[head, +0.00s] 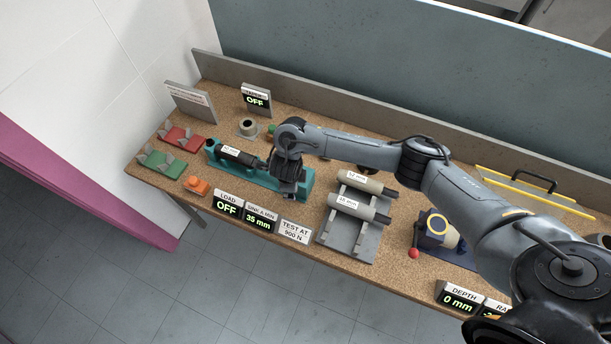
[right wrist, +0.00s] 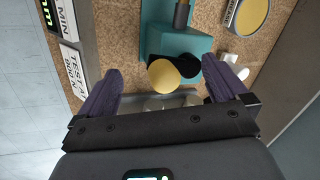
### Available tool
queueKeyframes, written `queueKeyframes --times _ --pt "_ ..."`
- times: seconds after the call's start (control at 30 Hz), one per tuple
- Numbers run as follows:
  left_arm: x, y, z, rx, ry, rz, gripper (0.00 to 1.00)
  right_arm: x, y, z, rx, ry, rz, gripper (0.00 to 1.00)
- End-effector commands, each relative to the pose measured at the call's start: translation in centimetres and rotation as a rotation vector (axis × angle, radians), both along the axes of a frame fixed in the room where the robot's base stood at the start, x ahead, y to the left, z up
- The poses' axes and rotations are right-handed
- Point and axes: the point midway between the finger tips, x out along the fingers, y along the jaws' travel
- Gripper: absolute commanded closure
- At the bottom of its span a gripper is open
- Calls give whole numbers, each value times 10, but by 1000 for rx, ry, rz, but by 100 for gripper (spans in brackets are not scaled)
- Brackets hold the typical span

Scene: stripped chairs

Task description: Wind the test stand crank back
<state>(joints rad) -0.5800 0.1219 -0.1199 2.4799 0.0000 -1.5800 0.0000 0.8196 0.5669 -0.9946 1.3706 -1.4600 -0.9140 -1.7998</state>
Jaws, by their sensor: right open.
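The teal test stand (head: 305,185) lies along the bench at left centre, with a dark cylinder labelled in mm (head: 238,155) on its left part. My right gripper (head: 288,190) is over the stand's right end and hides part of it. In the right wrist view, the stand's teal block (right wrist: 185,42) lies ahead of my open fingers. A gold disc (right wrist: 164,73) with a black round part (right wrist: 188,66) is at the block's near end, between the fingertips and not gripped. It looks like the crank, but I cannot be sure. My left gripper is not in view.
Displays (head: 228,207) and a "TEST AT 900 N" sign (head: 294,231) line the front edge. A grey rack with two labelled cylinders (head: 352,208) stands right of the stand. A blue device with a red knob (head: 413,253) is farther right. A grey pot (head: 248,127) stands behind the stand.

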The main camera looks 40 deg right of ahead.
Motion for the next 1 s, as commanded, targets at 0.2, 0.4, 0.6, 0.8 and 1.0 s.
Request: queueKeyframes --times 0.2,0.4,0.6,0.8,1.0 --pt "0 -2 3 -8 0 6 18 1 0 3 0 -2 -1 0" --pt "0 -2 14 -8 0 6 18 1 0 15 0 -2 -2 0" --pt "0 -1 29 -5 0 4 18 1 0 31 0 -2 -1 0" --pt "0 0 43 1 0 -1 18 1 0 47 -1 -2 -1 0" --pt "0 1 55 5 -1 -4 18 1 0 60 0 -2 -1 0"
